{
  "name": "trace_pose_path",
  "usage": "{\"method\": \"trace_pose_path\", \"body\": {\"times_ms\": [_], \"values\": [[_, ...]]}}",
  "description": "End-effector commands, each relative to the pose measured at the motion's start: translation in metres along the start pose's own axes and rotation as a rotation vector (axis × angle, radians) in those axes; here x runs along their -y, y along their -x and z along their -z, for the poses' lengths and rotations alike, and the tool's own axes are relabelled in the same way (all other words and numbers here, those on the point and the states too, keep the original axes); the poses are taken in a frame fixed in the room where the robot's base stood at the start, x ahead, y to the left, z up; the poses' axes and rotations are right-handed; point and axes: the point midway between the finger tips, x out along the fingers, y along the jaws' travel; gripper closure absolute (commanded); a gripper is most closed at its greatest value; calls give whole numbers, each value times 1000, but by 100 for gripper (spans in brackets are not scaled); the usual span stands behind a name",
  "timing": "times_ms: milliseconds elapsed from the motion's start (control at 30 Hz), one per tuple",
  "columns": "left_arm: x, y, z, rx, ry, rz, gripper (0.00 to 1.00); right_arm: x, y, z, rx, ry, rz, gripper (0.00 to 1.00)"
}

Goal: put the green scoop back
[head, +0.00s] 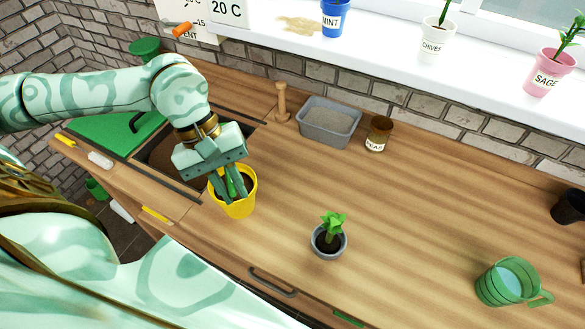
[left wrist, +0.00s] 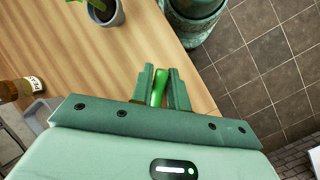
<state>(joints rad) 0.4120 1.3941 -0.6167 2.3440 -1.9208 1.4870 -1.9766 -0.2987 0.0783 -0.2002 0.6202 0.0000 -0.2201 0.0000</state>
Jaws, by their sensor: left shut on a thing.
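My left gripper (head: 234,190) points down into the yellow pot (head: 240,208) at the counter's front left. It is shut on the green scoop (head: 236,181), whose handle shows between the fingers. The scoop's lower end is hidden by the fingers and the pot. In the left wrist view the gripper (left wrist: 168,74) has the green scoop (left wrist: 160,86) between its two fingers. The pot is almost wholly hidden there. My right gripper is in neither view.
Right of the pot stands a grey pot with a plant (head: 327,243). Behind are a grey tray (head: 313,133), a brown jar (head: 379,132) and a wooden dibber (head: 282,103). A green jug (head: 505,285) stands far right. The counter's middle is free.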

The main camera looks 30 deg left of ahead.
Motion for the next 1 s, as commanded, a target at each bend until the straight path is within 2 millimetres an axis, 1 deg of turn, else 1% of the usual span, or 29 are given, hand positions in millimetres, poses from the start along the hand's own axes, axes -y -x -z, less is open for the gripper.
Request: {"method": "trace_pose_path", "body": {"times_ms": [67, 167, 367, 433, 500, 600, 700, 867, 1000], "values": [[-7, -4, 3, -2, 14, -10, 100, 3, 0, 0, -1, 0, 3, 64], [-23, -13, 10, 0, 17, -15, 100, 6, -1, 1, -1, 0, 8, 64], [-65, -38, 32, 0, 18, -13, 100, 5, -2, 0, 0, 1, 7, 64], [-81, -48, 40, 0, 18, -12, 100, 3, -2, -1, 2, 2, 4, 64], [-88, -66, 50, 2, 21, -8, 100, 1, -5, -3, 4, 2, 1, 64], [-98, -85, 62, 0, 20, -8, 100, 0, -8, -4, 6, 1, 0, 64], [-105, -96, 69, -2, 19, -9, 100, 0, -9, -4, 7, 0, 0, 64], [-111, -107, 75, -2, 18, -8, 100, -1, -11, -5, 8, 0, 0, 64], [-106, -128, 84, 1, 22, -6, 100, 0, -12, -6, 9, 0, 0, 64]]}}
